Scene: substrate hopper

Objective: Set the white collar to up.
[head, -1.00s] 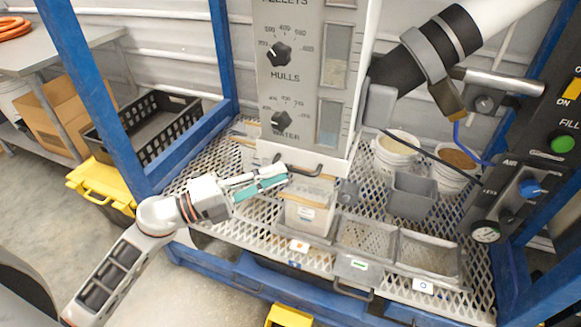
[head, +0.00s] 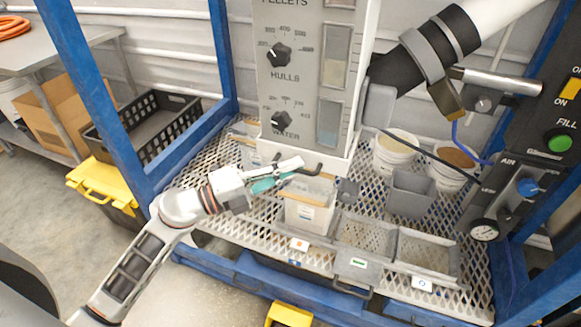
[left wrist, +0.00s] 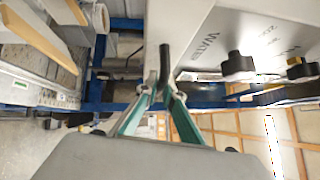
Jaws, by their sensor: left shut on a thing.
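The white collar (head: 338,168) appears to be the pale band at the foot of the hopper column, with a dark handle (head: 316,168) on its front. Its exact edges are hard to tell. My left gripper (head: 299,164) reaches in from the left, at the collar's lower front. In the left wrist view its teal-padded fingers (left wrist: 163,90) are closed around the end of the dark handle (left wrist: 164,62). In the head view the fingers cover part of the handle. My right gripper is not in view.
Grey trays (head: 428,258), a grey tub (head: 411,196) and two white buckets (head: 394,160) stand to the right. Knobs (head: 279,121) stick out of the column above the gripper. A blue post (head: 95,100) stands left.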

